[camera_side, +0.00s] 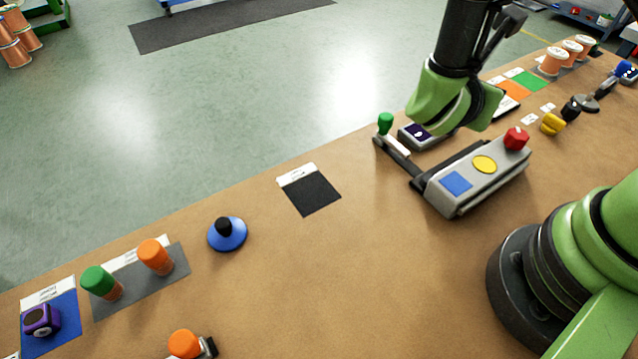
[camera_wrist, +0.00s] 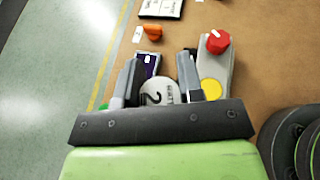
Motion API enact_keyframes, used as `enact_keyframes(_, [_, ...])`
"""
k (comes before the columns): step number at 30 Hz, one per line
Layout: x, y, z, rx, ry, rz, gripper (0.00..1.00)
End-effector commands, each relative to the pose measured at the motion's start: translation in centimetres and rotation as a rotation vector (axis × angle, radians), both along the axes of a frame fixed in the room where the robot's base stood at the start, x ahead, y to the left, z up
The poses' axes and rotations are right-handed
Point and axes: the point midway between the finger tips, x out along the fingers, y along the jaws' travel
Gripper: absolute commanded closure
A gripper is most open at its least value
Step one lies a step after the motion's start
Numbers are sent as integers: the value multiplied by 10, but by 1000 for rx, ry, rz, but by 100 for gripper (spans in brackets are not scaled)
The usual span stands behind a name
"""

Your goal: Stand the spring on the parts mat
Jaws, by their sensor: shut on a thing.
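In the wrist view my gripper (camera_wrist: 158,80) is shut on a round pale-grey disc (camera_wrist: 157,92) marked "2". I cannot pick out the spring for sure; the upright coil-like pieces are a green-capped one (camera_side: 100,283) and an orange-capped one (camera_side: 155,257). These stand on a grey labelled mat (camera_side: 170,277), whose label is unreadable. A small dark mat (camera_side: 312,196) with a white label lies bare at the middle; I cannot tell which is the parts mat.
A grey bench device (camera_side: 472,180) with a red knob (camera_side: 516,138) and a lever topped by a green cap (camera_side: 385,124) is below my wrist. A blue stand (camera_side: 227,234) lies between the mats. A purple box (camera_side: 42,320) sits on the blue mat.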

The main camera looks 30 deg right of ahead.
Motion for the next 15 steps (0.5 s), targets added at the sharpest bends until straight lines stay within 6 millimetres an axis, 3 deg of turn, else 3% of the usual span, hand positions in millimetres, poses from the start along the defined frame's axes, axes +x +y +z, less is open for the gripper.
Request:
enact_keyframes(3, [40, 53, -12, 1, -2, 251, 89])
enact_keyframes(6, [65, 101, -18, 1, -3, 449, 89])
enact_keyframes(12, [88, 180, -24, 0, -1, 745, 89])
enact_keyframes(15, [91, 203, -24, -1, -1, 828, 89])
